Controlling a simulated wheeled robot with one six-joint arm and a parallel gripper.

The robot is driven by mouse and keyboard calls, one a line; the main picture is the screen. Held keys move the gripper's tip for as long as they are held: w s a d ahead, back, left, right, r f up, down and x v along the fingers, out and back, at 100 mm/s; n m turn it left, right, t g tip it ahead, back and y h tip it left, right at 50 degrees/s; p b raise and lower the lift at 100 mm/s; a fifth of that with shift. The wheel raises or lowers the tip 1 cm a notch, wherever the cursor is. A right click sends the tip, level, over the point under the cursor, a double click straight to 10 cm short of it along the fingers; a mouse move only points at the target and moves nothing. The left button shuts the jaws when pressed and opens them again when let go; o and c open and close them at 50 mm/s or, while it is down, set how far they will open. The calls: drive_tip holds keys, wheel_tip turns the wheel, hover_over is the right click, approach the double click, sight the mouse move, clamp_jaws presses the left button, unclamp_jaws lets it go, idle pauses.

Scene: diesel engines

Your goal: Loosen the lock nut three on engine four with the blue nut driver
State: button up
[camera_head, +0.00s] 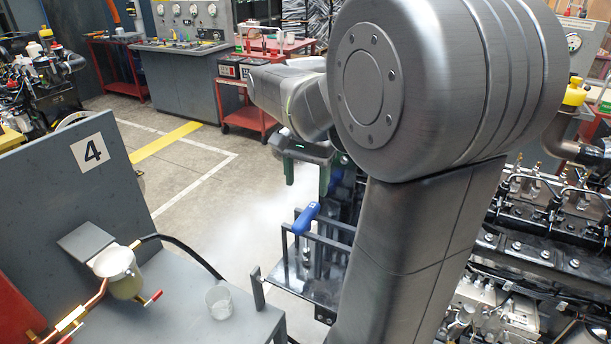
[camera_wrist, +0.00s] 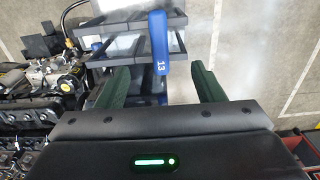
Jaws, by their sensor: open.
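The blue nut driver (camera_head: 306,218) stands in a small metal rack (camera_head: 325,268), handle up. In the wrist view its blue handle (camera_wrist: 158,45), marked 13, lies between and beyond the finger tips. My gripper (camera_head: 307,180) is open and empty, its green fingers above the handle and apart from it. The fingers also show spread in the wrist view (camera_wrist: 161,75). An engine (camera_head: 545,235) with metal pipes and several nuts fills the right side, partly hidden by my arm. I cannot tell which nut is lock nut three.
A grey bench (camera_head: 190,310) with a "4" panel (camera_head: 85,160) stands at left, holding a clear cup (camera_head: 219,301) and a filter bowl (camera_head: 122,275). Another engine (camera_head: 45,75), a control console (camera_head: 180,75) and a red cart (camera_head: 247,120) stand farther back. Floor between is clear.

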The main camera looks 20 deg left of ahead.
sight(306, 213)
wheel_tip(306, 213, down, 5)
drive_tip(key=b, duration=0.3)
drive_tip(key=shift+r+b, duration=0.1)
drive_tip(key=shift+b, duration=0.3)
drive_tip(key=shift+f+b, duration=1.1)
drive_tip(key=shift+f, duration=1.05)
clamp_jaws()
